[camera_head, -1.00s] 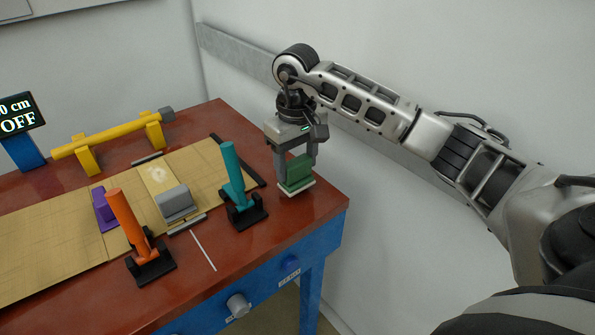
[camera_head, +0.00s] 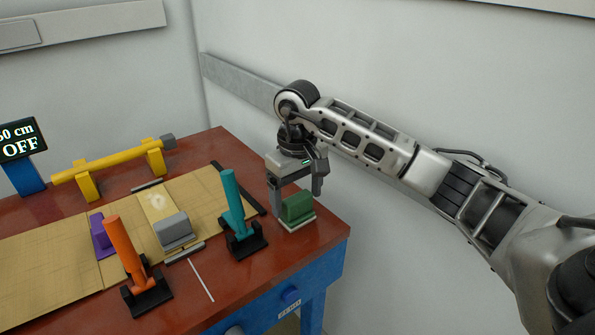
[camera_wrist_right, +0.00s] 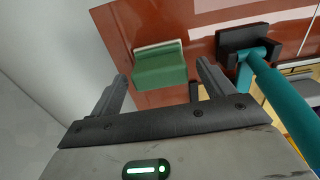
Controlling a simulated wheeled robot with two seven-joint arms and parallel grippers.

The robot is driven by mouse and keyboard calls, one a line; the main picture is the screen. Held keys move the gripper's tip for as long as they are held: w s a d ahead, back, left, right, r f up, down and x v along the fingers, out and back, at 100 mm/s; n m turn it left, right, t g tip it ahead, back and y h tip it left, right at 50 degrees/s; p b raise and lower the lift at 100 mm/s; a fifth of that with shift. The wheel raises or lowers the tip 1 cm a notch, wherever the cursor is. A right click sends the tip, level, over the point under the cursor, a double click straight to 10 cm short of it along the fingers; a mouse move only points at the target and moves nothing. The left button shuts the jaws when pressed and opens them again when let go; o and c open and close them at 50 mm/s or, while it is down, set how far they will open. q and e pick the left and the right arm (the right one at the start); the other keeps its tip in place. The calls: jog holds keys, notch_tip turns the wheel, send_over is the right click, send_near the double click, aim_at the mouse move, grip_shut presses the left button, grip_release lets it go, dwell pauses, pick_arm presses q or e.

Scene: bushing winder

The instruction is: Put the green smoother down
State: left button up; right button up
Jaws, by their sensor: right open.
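The green smoother (camera_head: 298,208) stands on the red table top near its right corner, on its pale base. It also shows in the right wrist view (camera_wrist_right: 160,66), just beyond my fingertips. My right gripper (camera_head: 295,194) is open, with its fingers apart at and above the smoother. In the right wrist view my right gripper (camera_wrist_right: 162,72) has one finger on each side of the smoother's width, with clear gaps and nothing held. My left gripper is not in view.
A teal handle (camera_head: 233,203) in a black holder stands just left of the smoother, and also shows in the wrist view (camera_wrist_right: 285,105). An orange handle (camera_head: 125,248), a grey smoother (camera_head: 175,232), a purple block (camera_head: 102,238) and a yellow bar (camera_head: 105,164) are further left. The table's right edge is close.

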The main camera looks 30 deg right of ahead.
aim_at(298, 197)
notch_tip(298, 197, up, 11)
jog(key=shift+r, duration=0.2)
dwell(0.3)
jog(key=shift+s, duration=0.1)
